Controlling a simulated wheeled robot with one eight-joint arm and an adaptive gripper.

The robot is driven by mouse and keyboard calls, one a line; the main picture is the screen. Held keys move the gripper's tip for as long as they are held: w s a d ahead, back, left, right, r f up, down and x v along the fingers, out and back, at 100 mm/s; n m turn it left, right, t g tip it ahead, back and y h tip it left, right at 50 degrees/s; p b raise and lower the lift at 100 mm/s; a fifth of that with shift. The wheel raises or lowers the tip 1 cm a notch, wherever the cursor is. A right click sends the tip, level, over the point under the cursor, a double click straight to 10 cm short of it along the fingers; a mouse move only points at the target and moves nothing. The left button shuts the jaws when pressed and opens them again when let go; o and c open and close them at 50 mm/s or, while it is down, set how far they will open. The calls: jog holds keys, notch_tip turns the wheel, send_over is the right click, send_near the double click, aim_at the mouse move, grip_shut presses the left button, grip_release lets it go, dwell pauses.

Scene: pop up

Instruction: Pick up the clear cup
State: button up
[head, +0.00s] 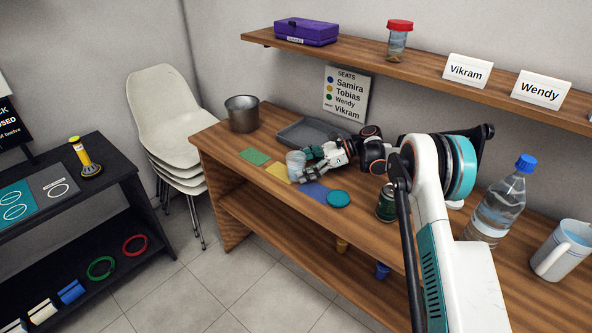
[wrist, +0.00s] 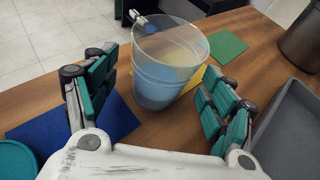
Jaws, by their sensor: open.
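The clear cup (wrist: 168,72) is see-through and stands upright on the wooden table, over or beside a yellow mat (wrist: 190,78). In the head view the cup (head: 295,163) is at the table's front, partly hidden by my gripper. My gripper (head: 307,164) is open and low over the table. In the wrist view the fingers of my gripper (wrist: 160,95) are spread, one on each side of the cup's near side. Gaps show between the fingers and the cup.
A grey tray (head: 290,131) lies behind the gripper and a metal pot (head: 242,113) stands at the far left. A blue mat (head: 313,193), teal disc (head: 338,198), green can (head: 386,204) and water bottle (head: 499,205) are to the right. A green mat (head: 254,156) is left.

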jog(key=shift+x, duration=1.25)
jog(key=shift+d, duration=0.1)
jog(key=shift+c, duration=0.6)
jog(key=c, duration=1.1)
jog(key=shift+c, duration=0.2)
